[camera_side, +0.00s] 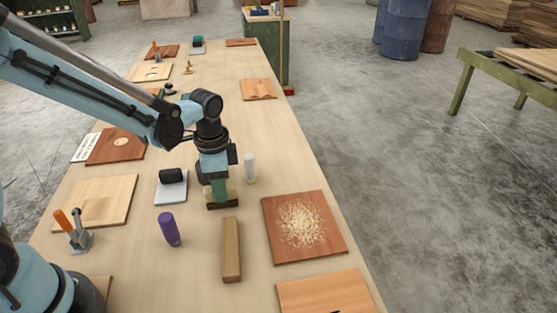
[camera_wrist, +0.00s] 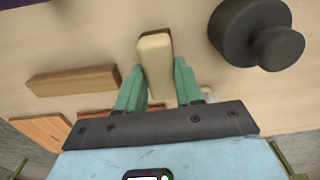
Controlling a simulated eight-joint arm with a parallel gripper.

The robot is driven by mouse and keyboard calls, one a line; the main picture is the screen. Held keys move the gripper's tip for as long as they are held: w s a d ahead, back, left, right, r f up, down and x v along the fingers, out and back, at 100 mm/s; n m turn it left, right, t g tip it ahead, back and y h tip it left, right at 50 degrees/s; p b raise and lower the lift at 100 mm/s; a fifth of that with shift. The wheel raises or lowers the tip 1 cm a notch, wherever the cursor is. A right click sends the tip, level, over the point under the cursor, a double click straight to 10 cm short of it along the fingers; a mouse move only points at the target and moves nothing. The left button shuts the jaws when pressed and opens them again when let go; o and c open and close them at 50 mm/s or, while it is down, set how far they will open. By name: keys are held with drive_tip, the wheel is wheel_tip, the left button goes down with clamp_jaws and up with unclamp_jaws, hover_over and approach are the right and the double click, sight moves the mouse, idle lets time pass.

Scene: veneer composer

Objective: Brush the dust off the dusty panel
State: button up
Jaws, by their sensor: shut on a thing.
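The dusty panel (camera_side: 333,240), a reddish-brown square board with pale dust heaped over its middle, lies flat on the bench at the right in the side view. My gripper (camera_side: 219,188) is to the left of it and a little farther back. Its green fingers are shut on a brush (camera_side: 222,203) with a pale wooden back and dark lower part. In the wrist view the brush (camera_wrist: 156,58) shows between the fingers of my gripper (camera_wrist: 158,84). I cannot tell whether the brush touches the bench.
A wooden bar (camera_side: 231,250) lies between brush and panel, nearer the camera. A white cylinder (camera_side: 250,168) stands close right of my gripper. A purple cylinder (camera_side: 169,229), a black roller-like thing (camera_side: 172,176) and a toggle clamp (camera_side: 78,238) are to the left. Another panel (camera_side: 325,290) lies in front.

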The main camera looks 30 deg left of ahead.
drive_tip(key=shift+r, duration=3)
drive_tip(key=shift+c, duration=0.2)
drive_tip(key=o, duration=0.5)
drive_tip(key=shift+c, duration=0.2)
drive_tip(key=c, duration=0.5)
drive_tip(key=shift+o, duration=0.2)
drive_tip(key=w+d+r+m, duration=0.1)
drive_tip(key=w+d+m, duration=0.7)
drive_tip(key=d+m, duration=0.75)
drive_tip(key=shift+a+f+m, duration=0.4)
drive_tip(key=shift+f, duration=0.45)
drive_tip(key=shift+a+f+m, duration=0.4)
drive_tip(key=shift+f+m, duration=0.05)
drive_tip(key=shift+f, duration=0.4)
drive_tip(key=shift+a+f+m, duration=0.4)
drive_tip(key=shift+f, duration=0.45)
